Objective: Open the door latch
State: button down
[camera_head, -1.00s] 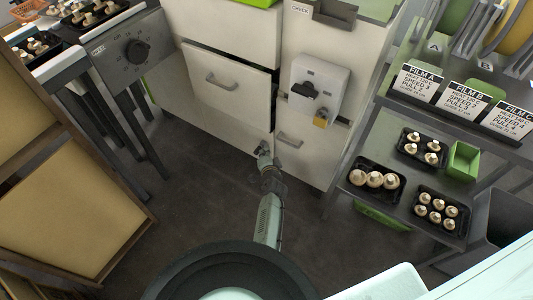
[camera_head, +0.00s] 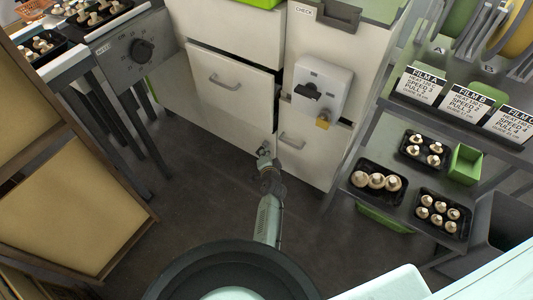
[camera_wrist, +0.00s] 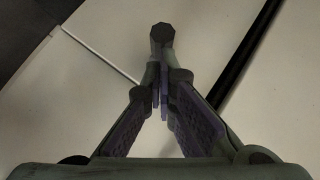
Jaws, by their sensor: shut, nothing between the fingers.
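My gripper (camera_head: 264,152) is low at the front of the white cabinet, by the right edge of its door (camera_head: 225,95). In the wrist view, my gripper (camera_wrist: 162,95) has its fingers together with nothing between them. A dark, many-sided knob (camera_wrist: 162,34) shows just beyond the fingertips, against the pale panels; I cannot tell whether they touch it. I cannot tell for sure whether this knob is the door latch. A white box on the cabinet front carries a black handle (camera_head: 308,91) and a yellow padlock (camera_head: 323,121), up and right of my gripper.
A bar handle (camera_head: 225,83) sits on the door, and another handle (camera_head: 291,141) on the panel to its right. A shelf rack (camera_head: 370,140) with mushroom trays stands at the right. Tan-panelled furniture (camera_head: 75,215) is at the left. Grey floor between is clear.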

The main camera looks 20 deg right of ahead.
jog(key=shift+w+a, duration=0.1)
jog(key=shift+a, duration=0.2)
jog(key=shift+w+a+p, duration=0.4)
jog(key=shift+a+p, duration=0.05)
jog(key=shift+a, duration=0.25)
jog(key=shift+w+a+p, duration=0.35)
jog(key=shift+w+a, duration=0.3)
jog(key=shift+w, duration=0.2)
dwell(0.8)
jog(key=shift+s+d+f+b, duration=0.1)
jog(key=shift+s+d+b, duration=0.1)
jog(key=shift+d+b, duration=0.6)
